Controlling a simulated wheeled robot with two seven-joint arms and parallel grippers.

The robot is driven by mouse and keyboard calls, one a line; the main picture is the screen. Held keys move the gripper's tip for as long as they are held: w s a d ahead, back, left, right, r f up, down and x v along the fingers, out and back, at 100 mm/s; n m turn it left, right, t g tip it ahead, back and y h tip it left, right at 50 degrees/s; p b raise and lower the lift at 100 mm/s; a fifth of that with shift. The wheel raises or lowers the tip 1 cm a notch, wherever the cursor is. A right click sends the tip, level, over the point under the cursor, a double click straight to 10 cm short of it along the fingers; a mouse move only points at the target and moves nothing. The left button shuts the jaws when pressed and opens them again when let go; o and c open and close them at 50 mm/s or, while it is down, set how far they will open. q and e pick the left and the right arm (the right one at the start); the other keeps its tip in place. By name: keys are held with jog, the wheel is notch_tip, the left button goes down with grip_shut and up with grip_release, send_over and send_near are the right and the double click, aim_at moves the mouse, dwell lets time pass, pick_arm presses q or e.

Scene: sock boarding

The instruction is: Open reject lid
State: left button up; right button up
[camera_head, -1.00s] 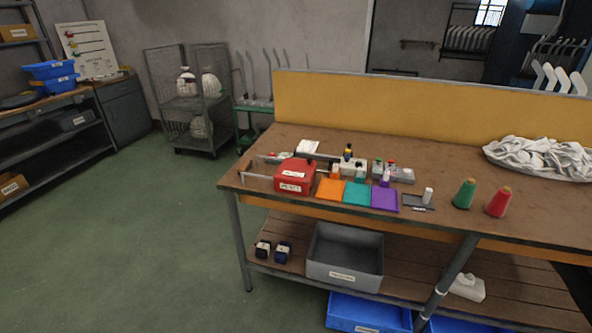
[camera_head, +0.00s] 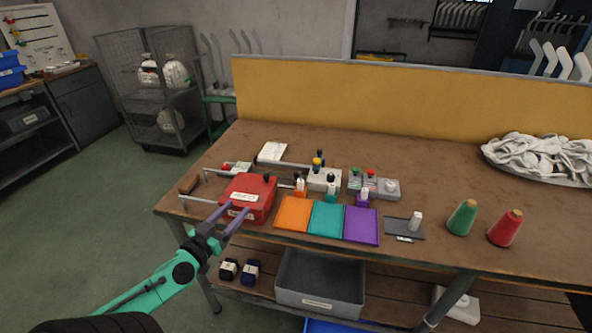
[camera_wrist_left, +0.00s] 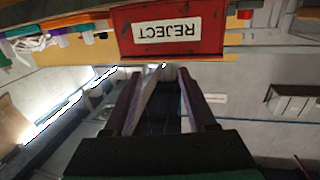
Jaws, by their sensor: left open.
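The red reject box (camera_head: 262,205) stands at the left front of the workbench, with a white label on its top and one on its front. Its lid (camera_head: 248,184) appears shut, and a small dark knob stands near its back right corner. My left gripper (camera_head: 236,210) is open and empty, its purple fingers pointing at the front of the box. In the left wrist view the box's red front (camera_wrist_left: 125,40) with an upside-down REJECT label lies just beyond the open fingers (camera_wrist_left: 158,78). I cannot tell whether the fingers touch it. My right gripper is out of view.
Orange (camera_head: 293,213), teal (camera_head: 326,218) and purple (camera_head: 361,225) mats lie right of the box, with small bottles behind them. Green (camera_head: 463,218) and red (camera_head: 506,230) cones stand farther right. A grey bin (camera_head: 320,283) sits on the shelf below.

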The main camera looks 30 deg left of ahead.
aim_at(264, 177)
pick_arm(q)
jog(key=shift+w+d+r, duration=0.3)
jog(key=shift+w, duration=0.2)
jog(key=shift+w+a+r+p, duration=0.1)
jog(key=shift+w+r+p, duration=0.05)
jog(key=shift+r+p, duration=0.15)
jog(key=w, duration=0.3)
jog(key=shift+w+a+r+t, duration=0.1)
jog(key=shift+a+r+t, duration=0.1)
jog(key=shift+a+t, duration=0.1)
jog(key=w, duration=0.5)
jog(key=w+a+b, duration=0.1)
jog(key=w, duration=0.2)
jog(key=shift+f, duration=0.3)
jog(key=shift+w, duration=0.6)
jog(key=shift+f, duration=0.1)
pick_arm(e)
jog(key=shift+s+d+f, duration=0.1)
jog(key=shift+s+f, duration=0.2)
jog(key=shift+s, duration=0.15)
pick_arm(q)
jog(key=shift+c, duration=0.4)
jog(key=shift+s, duration=0.1)
grip_shut()
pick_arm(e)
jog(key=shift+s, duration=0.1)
